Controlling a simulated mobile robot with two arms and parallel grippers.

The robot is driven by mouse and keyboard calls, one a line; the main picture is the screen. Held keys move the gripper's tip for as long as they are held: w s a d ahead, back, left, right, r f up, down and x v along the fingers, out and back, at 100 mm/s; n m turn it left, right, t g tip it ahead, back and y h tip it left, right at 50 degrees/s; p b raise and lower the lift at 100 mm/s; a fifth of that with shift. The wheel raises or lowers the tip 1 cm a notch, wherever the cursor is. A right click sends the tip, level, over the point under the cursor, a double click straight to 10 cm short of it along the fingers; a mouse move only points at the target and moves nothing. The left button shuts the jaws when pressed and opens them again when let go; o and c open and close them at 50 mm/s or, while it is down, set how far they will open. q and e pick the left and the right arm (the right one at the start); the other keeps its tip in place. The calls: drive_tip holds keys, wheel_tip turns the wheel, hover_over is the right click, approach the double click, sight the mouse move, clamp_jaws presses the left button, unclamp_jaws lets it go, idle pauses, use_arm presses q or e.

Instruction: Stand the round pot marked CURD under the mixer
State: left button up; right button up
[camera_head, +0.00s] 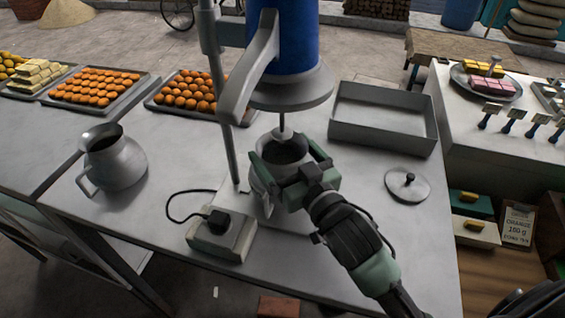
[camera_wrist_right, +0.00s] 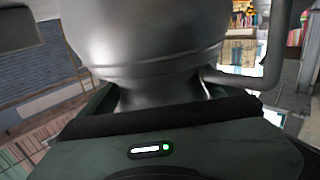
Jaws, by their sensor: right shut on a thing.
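A grey metal round pot (camera_head: 284,153) with a dark open mouth is directly below the mixer (camera_head: 290,85). The mixer has a blue motor, a grey flared skirt and a thin shaft pointing down at the pot's mouth. My right gripper (camera_head: 293,174) is shut around the pot, with green fingers on both sides. In the right wrist view the pot's rounded grey body (camera_wrist_right: 145,40) and a side handle fill the upper part. No CURD mark is readable, and the pot's underside is hidden, so I cannot tell whether it touches the base. My left gripper is not in view.
A grey jug (camera_head: 118,163) stands at left. A switch box with a cable (camera_head: 222,236) sits front-left of the pot. An empty tray (camera_head: 383,135) is behind to the right, with a round lid (camera_head: 408,186) before it. Trays of orange sweets (camera_head: 95,89) line the back left.

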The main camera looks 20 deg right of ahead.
drive_tip(key=shift+f, duration=0.45)
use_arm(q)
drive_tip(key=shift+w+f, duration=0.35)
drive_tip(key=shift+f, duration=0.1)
use_arm(e)
drive_tip(key=shift+s+r, duration=0.1)
drive_tip(key=shift+r, duration=0.1)
drive_tip(key=shift+f, duration=0.1)
drive_tip(key=o, duration=1.7)
drive_tip(key=shift+f, duration=0.25)
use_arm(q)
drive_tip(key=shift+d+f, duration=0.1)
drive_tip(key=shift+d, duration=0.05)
use_arm(e)
drive_tip(key=shift+r, duration=0.1)
